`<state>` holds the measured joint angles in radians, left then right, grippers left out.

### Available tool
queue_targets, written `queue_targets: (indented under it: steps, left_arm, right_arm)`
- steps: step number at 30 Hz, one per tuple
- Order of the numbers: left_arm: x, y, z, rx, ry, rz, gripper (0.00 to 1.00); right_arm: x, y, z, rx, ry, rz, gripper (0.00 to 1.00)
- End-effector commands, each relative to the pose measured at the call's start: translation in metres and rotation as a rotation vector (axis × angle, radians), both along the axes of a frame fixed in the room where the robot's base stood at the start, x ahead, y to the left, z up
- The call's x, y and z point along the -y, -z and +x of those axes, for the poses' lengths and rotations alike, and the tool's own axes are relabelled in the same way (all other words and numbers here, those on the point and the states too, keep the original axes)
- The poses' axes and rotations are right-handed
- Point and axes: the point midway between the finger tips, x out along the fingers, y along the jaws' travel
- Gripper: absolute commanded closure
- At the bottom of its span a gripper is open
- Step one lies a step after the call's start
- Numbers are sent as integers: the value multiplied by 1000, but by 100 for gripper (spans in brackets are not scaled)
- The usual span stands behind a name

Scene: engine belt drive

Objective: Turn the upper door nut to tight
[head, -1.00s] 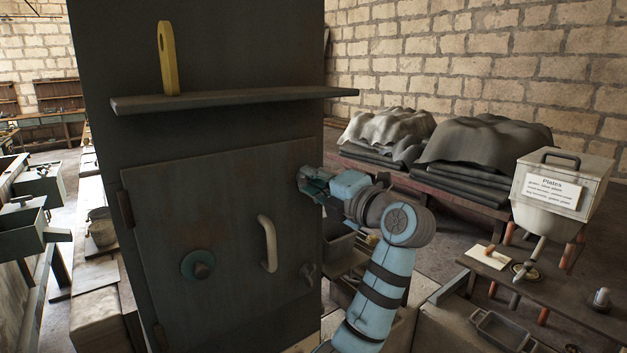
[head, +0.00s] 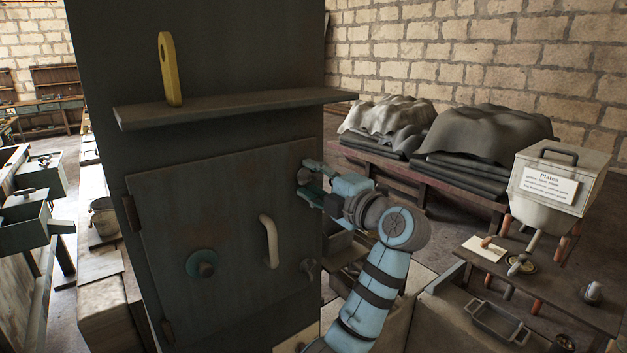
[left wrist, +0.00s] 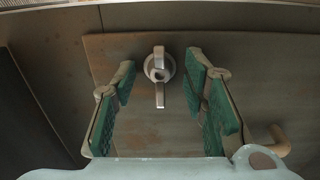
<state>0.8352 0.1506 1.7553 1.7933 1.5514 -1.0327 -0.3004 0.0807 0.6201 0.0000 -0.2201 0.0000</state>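The upper door nut (left wrist: 159,72) shows in the left wrist view as a round hub with two wings, one pointing up and one down. It sits at the edge of the dark blue-grey door (head: 190,225). My left gripper (left wrist: 160,85) is open, with its green-padded fingers on either side of the nut and gaps to both. In the head view the left gripper (head: 312,180) is at the door's upper right edge and hides the upper nut. The lower door nut (head: 308,268) shows below it. My right gripper is not in view.
A pale door handle (head: 269,241) and a round teal-ringed knob (head: 202,264) stand out from the door. A shelf (head: 230,106) above holds a yellow tool (head: 168,70). A bench (head: 560,295) with a plates box (head: 555,185) stands at right.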

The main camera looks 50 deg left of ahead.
Motion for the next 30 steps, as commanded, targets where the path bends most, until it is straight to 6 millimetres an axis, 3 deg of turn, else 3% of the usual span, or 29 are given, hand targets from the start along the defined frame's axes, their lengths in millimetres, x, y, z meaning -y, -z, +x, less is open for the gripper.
queue_targets:
  steps: [7,15,19,30]
  left_arm:
    - [13,1,0,0,4,-2,60]
    - [85,2,-6,-1,5,-6,60]
    - [110,1,-9,-1,3,-3,60]
    - [120,0,-11,0,0,0,60]
  right_arm:
    - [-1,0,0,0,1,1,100]
    - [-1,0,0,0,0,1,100]
    - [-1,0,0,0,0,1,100]
    - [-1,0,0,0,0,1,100]
